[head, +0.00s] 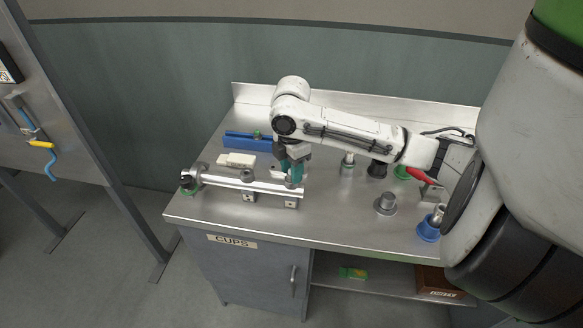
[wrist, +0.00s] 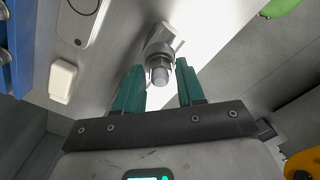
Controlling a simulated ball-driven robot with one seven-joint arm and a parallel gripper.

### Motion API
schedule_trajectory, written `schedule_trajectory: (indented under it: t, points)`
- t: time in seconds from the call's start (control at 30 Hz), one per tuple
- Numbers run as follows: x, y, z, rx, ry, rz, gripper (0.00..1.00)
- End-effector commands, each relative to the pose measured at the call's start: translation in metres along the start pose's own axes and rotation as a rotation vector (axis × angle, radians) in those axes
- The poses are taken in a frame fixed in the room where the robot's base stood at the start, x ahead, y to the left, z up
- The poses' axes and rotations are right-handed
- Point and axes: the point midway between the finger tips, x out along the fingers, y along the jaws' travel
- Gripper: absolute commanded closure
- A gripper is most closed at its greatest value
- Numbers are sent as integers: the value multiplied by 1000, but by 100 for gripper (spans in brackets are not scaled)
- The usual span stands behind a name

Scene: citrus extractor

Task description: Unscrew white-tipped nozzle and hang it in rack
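My gripper (head: 291,172) points down over the right end of the metal bar (head: 235,181) on the bench. In the wrist view its two teal fingers (wrist: 158,78) are spread on either side of a grey metal nozzle (wrist: 159,60). A gap shows between each finger and the nozzle, so it is open. The nozzle's end looks pale grey; I cannot tell whether it is the white tip. In the head view my gripper mostly hides that nozzle. Another fitting (head: 247,175) stands mid-bar, and a dark fitting (head: 187,178) is at its left end.
A blue holder (head: 247,142) and a cream block (head: 236,160) lie behind the bar. Grey, green and blue-based fittings stand to the right, including a grey one (head: 385,204) and a blue one (head: 427,230). A wall panel (head: 60,110) with hanging tools is left. The front bench edge is clear.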

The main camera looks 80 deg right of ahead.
Motion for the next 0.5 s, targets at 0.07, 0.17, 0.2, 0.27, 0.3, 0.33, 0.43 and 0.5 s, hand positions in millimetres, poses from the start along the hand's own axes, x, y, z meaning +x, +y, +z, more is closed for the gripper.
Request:
schedule_trajectory:
  t: [0.07,0.17,0.2,0.27,0.3,0.33,0.43,0.5]
  points:
    - [-2,-1,-1,55,5,-3,61]
    - [-2,-1,-1,127,4,-2,61]
    - [-1,0,-1,140,3,-2,61]
    - [0,0,0,144,1,-1,61]
    - [0,0,0,143,1,-1,61]
    - [0,0,0,142,1,-1,61]
    - [-1,0,0,151,1,-1,61]
    - [-2,0,-1,201,4,-2,61]
